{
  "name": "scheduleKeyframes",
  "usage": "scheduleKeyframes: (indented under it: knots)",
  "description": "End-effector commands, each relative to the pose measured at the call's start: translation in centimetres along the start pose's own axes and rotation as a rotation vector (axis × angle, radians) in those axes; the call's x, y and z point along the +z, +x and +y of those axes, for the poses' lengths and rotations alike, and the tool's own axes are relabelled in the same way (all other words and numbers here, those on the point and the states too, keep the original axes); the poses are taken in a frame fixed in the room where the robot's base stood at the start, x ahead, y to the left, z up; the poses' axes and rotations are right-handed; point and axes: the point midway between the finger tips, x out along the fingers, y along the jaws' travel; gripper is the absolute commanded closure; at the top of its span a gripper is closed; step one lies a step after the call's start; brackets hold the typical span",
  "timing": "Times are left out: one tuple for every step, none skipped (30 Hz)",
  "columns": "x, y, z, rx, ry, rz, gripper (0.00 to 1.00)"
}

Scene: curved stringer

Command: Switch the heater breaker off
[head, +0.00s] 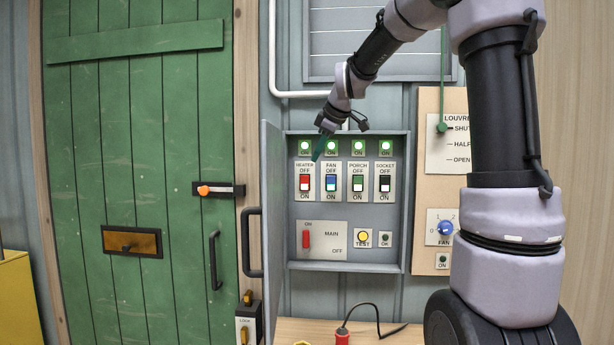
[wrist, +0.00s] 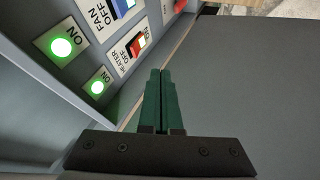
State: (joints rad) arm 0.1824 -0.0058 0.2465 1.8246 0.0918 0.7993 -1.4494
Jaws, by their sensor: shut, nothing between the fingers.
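The heater breaker (head: 305,183) is a red rocker at the left end of the breaker row, with OFF marked above it and ON below. It also shows in the wrist view (wrist: 137,46), just beyond my fingertips. The green lamp above it (head: 305,146) is lit and reads ON. My gripper (head: 318,156) is shut and empty, its green fingers pointing down in front of the panel, up and right of the heater rocker. In the wrist view the closed fingers (wrist: 163,72) appear apart from the rocker, but contact is hard to judge.
The fan (head: 330,183), porch (head: 357,184) and socket (head: 384,184) breakers sit close to the right, their lamps lit. The red main switch (head: 306,239) is below. The open panel door (head: 271,200) stands out on the left, close to my gripper.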

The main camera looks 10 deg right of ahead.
Motion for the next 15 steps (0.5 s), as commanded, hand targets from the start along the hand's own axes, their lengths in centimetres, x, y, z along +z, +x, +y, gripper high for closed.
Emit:
scheduleKeyframes:
  knots:
    - [0.0, 0.0, 0.0, 0.0, 0.001, 0.0, 1.0]
    - [0.0, 0.0, 0.0, 0.0, 0.001, 0.0, 1.0]
    - [0.0, 0.0, 0.0, 0.0, 0.001, 0.0, 1.0]
    - [0.0, 0.0, 0.0, 0.0, 0.002, 0.0, 1.0]
    - [0.0, 0.0, 0.0, 0.0, 0.002, 0.0, 1.0]
    - [0.0, 0.1, 0.0, 0.0, 0.002, -0.001, 1.0]
    - [0.0, 0.2, -0.1, -0.001, 0.002, -0.001, 1.0]
    - [0.1, 0.4, -0.1, -0.001, 0.003, -0.001, 1.0]
    - [0.1, 0.8, -0.1, -0.001, 0.003, -0.001, 1.0]
    - [0.1, 1.1, -0.1, -0.002, 0.003, -0.001, 1.0]
    - [0.1, 1.5, -0.1, -0.002, 0.003, -0.001, 1.0]
    - [0.1, 2.1, -0.1, -0.003, 0.003, -0.002, 1.0]
    - [0.1, 2.7, -0.1, -0.003, 0.002, -0.002, 1.0]
    - [0.1, 3.3, -0.1, -0.004, 0.003, -0.002, 1.0]
    - [0.1, 4.1, -0.1, -0.004, 0.003, -0.002, 1.0]
